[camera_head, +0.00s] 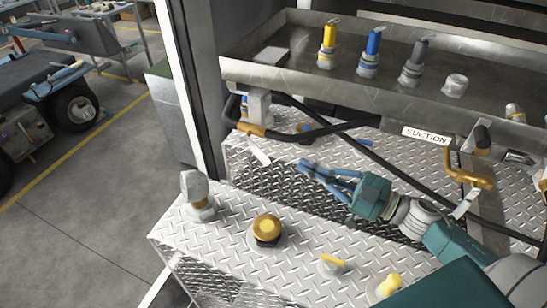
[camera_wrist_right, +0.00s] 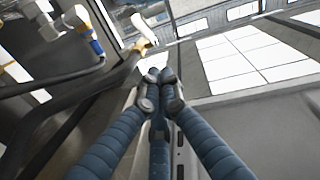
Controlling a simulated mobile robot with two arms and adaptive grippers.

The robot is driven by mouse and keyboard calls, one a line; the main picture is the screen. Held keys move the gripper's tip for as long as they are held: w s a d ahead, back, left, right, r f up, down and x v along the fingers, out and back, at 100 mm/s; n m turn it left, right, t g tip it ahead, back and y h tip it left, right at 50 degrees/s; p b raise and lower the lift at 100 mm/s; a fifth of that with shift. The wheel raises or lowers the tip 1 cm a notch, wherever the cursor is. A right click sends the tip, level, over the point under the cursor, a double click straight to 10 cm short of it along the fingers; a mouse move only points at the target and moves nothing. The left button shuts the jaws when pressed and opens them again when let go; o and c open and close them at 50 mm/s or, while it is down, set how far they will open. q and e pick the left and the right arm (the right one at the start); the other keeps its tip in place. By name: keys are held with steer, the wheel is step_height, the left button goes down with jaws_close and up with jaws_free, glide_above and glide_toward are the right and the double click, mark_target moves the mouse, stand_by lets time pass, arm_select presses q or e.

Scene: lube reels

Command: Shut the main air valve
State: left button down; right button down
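A pale lever handle (camera_head: 260,151) hangs at a brass fitting (camera_head: 251,130) on the left of the metal deck, under the tray. A second brass fitting (camera_head: 472,178) with a pale lever (camera_head: 466,204) is on the right, by the SUCTION label. No label shows which is the main air valve. My right gripper (camera_head: 304,167) is over the deck, to the right of the left lever and apart from it. In the wrist view its fingers (camera_wrist_right: 160,76) meet at the tips with nothing between them. A pale lever (camera_wrist_right: 139,26) lies beyond the tips there. My left gripper is not in view.
A metal tray (camera_head: 295,85) above holds nozzles with yellow (camera_head: 328,40), blue (camera_head: 372,45) and grey (camera_head: 414,58) handles. Black hoses (camera_head: 350,141) cross behind the gripper. A brass cap (camera_head: 267,229) and a grey knob (camera_head: 196,190) stand on the front step. Open floor lies left.

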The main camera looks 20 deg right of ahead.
steer(key=p, duration=0.2)
glide_toward(257, 150)
step_height(257, 150, up, 3)
steer(key=w+a, duration=0.2)
steer(key=w+f, duration=0.1)
steer(key=w+a+f, duration=0.1)
steer(key=shift+f+p, duration=0.4)
